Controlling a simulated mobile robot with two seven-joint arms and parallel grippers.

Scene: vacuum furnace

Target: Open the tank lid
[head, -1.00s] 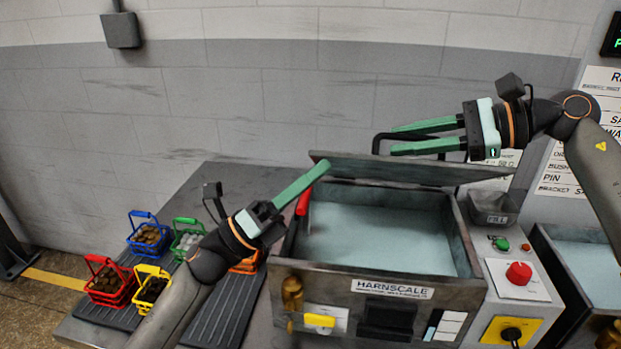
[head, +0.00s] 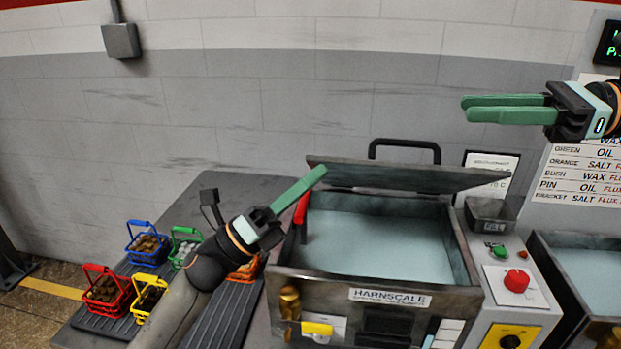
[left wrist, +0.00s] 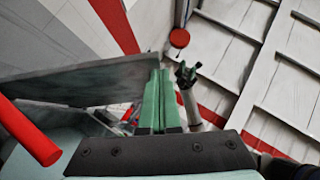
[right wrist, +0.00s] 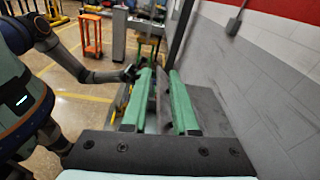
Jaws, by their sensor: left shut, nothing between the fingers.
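The tank (head: 455,300), a grey metal box labelled HARNSCALE, holds pale blue liquid. Its lid (head: 410,178) stands raised along the back rim, tilted open, with a black handle (head: 405,143) at its top. My left gripper (head: 318,175) is shut and empty at the tank's back left corner, its fingertips by the lid's left end. The lid also shows in the left wrist view (left wrist: 75,84), left of the shut fingers; I cannot tell whether they touch. My right gripper (head: 466,107) is open and empty, up and to the right, apart from the handle.
A red bar (head: 301,208) stands at the tank's left rim. Several coloured baskets (head: 108,290) of parts stand to the left. A control panel (head: 517,283) with a red button and a second tank (head: 590,272) are at the right. The wall is behind.

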